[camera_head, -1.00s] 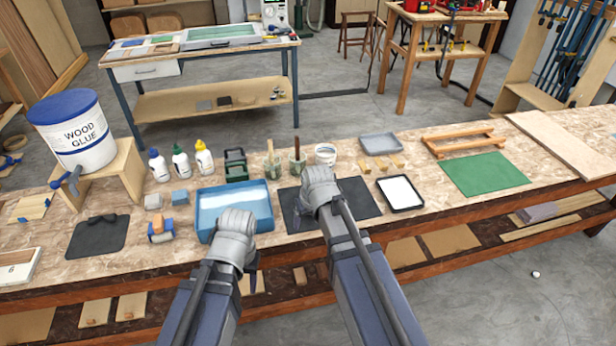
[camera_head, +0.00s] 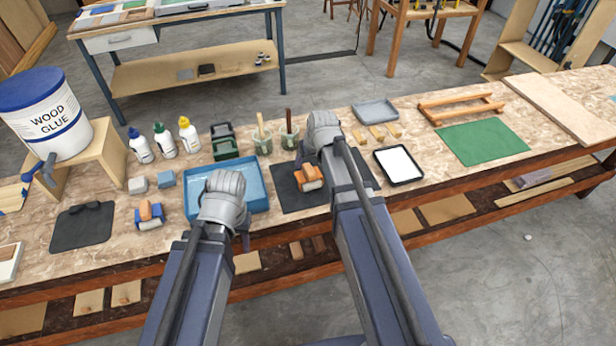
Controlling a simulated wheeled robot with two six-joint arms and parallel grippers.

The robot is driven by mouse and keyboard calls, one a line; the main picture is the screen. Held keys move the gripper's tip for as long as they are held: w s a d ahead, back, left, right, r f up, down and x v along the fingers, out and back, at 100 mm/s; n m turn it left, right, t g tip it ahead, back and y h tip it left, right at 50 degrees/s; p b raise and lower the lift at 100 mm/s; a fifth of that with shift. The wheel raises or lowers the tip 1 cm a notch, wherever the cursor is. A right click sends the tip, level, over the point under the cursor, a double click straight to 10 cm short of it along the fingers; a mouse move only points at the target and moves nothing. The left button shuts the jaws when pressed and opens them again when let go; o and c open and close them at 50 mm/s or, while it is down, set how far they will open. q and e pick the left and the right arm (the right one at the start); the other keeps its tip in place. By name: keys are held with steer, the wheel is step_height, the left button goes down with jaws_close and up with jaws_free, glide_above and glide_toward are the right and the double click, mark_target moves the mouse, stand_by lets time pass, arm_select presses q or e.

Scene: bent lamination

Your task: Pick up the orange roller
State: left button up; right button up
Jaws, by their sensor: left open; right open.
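The orange roller (camera_head: 309,178), an orange block with a tan top, sits on the dark mat (camera_head: 284,200) in the middle of the bench. My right gripper (camera_head: 300,157) is just behind and above it, close to it in the picture; its fingers are mostly hidden by my wrist. I cannot tell whether they touch it. My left gripper (camera_head: 244,238) hangs at the front of the blue tray (camera_head: 256,175), mostly hidden by my wrist. Both are open and hold nothing visible. A blue roller (camera_head: 149,216) with an orange-tan top stands left of the tray.
Glue bottles (camera_head: 163,142), a green box (camera_head: 224,144) and jars with brushes (camera_head: 262,142) stand behind the tray. A white-filled tray (camera_head: 399,165) lies right of the mat. A green sheet (camera_head: 482,142) lies farther right. A glue bucket (camera_head: 45,115) stands on a wooden stand at left.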

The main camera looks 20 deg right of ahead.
mark_target(308, 168)
steer(key=shift+f, duration=0.1)
steer(key=b+x, duration=0.4)
steer(key=x, duration=0.1)
steer(key=shift+d+f+b, duration=0.1)
steer(key=shift+d+b, duration=0.2)
steer(key=shift+b, duration=0.1)
jaws_close()
stand_by(0.4)
